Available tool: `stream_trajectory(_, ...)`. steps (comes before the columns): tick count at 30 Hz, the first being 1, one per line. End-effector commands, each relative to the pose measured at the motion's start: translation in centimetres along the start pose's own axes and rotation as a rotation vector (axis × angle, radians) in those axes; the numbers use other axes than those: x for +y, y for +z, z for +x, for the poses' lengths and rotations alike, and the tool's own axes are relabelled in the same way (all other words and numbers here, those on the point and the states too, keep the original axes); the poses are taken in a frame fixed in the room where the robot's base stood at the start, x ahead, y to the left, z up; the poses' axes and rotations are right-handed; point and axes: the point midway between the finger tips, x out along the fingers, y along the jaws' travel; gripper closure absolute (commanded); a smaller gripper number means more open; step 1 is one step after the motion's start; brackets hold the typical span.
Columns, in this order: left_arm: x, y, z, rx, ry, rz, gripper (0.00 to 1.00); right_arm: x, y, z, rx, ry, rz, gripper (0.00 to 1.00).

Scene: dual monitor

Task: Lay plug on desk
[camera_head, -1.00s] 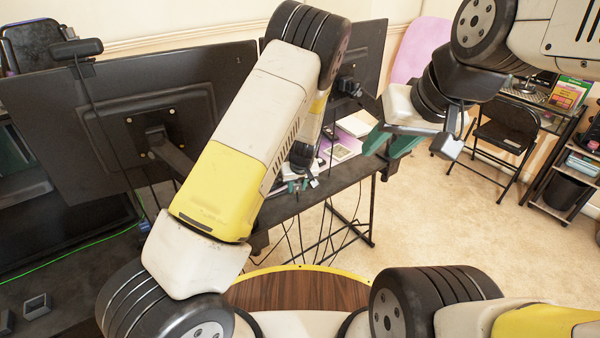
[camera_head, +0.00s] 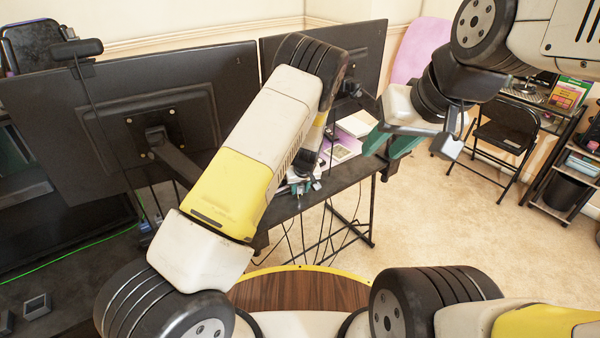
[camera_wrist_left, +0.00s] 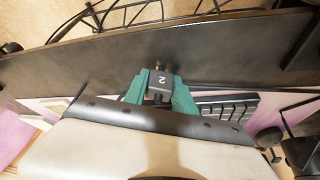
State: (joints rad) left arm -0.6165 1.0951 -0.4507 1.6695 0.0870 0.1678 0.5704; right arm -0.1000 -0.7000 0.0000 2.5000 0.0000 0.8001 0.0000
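The plug (camera_wrist_left: 161,84), a small dark block marked "2" with metal prongs, sits between the green fingers of my left gripper (camera_wrist_left: 160,88) in the left wrist view. The fingers are shut on it. The black desk (camera_wrist_left: 225,55) lies behind the plug; I cannot tell whether they touch. In the head view my left gripper (camera_head: 299,187) is small and partly hidden by my left arm, at the near edge of the desk (camera_head: 335,178). My right gripper (camera_head: 388,143) has its green fingers apart and empty, above the floor right of the desk.
Two dark monitors (camera_head: 105,115) (camera_head: 365,60) stand with their backs to me. Cables hang below the desk edge. A keyboard (camera_wrist_left: 228,106) lies beyond the gripper in the wrist view. A black folding chair (camera_head: 505,130) stands on the carpet at right.

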Motion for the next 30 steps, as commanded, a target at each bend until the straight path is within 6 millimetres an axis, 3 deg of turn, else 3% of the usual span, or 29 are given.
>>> stream_trajectory(1, 0.0, 0.0, 0.0, 0.0, 0.0, 0.0, 0.58, 0.0, 0.0, 0.0, 0.0, 0.0, 0.0, 0.64)
stream_trajectory(3, 0.0, 0.0, 0.0, 0.0, 0.0, 0.0, 0.48, 0.0, 0.0, 0.0, 0.0, 0.0, 0.0, 0.64)
stream_trajectory(14, 0.0, -0.2, -0.4, 0.001, 0.001, -0.001, 0.48, 0.0, 0.0, 0.0, 0.0, 0.0, 0.0, 0.64)
stream_trajectory(17, 0.1, -0.2, -1.6, 0.002, 0.001, 0.001, 0.48, 0.0, 0.0, 0.0, 0.0, 0.0, 0.0, 0.64)
stream_trajectory(30, 0.1, -0.2, -10.4, 0.002, 0.003, 0.0, 0.48, 0.0, 0.0, 0.0, 0.0, 0.0, 0.0, 0.64)
